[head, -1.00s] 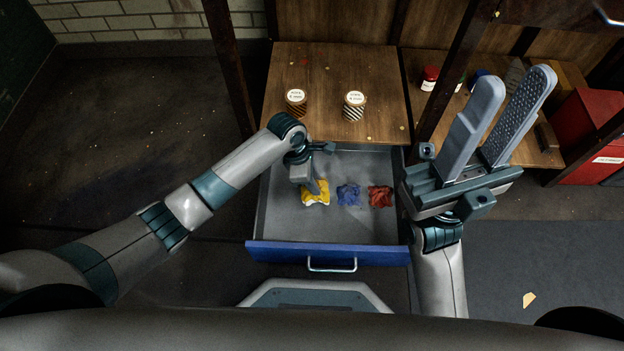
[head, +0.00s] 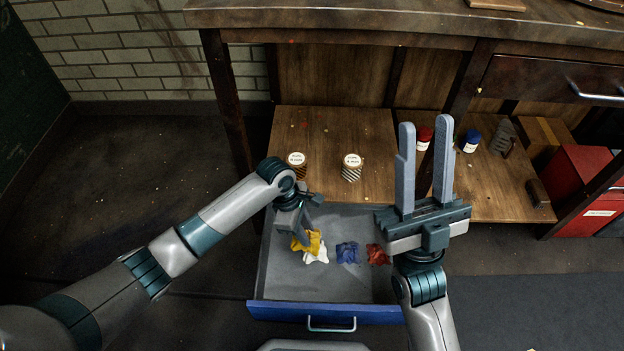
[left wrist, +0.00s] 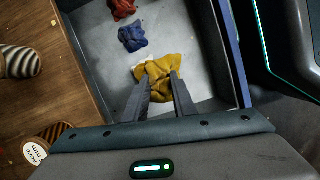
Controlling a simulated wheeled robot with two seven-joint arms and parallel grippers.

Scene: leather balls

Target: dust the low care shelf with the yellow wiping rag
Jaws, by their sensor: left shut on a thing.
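The yellow wiping rag (head: 307,242) is in the open drawer at its left side, beside and partly over a white cloth (head: 317,256). My left gripper (head: 303,238) reaches down into the drawer and is shut on the yellow rag, which bunches around its fingertips in the left wrist view (left wrist: 160,78). The low wooden shelf (head: 330,130) lies behind the drawer, with two striped-sided jars with white lids (head: 297,166) (head: 351,168) near its front. Small specks dot the shelf. My right gripper (head: 424,135) points upward, open and empty, at the right.
A blue rag (head: 347,253) and a red rag (head: 377,255) lie in the drawer (head: 330,283). Red and blue jars (head: 424,138) (head: 470,141) stand on the right part of the shelf. The workbench top (head: 350,18) overhangs the shelf. A red box (head: 572,185) stands far right.

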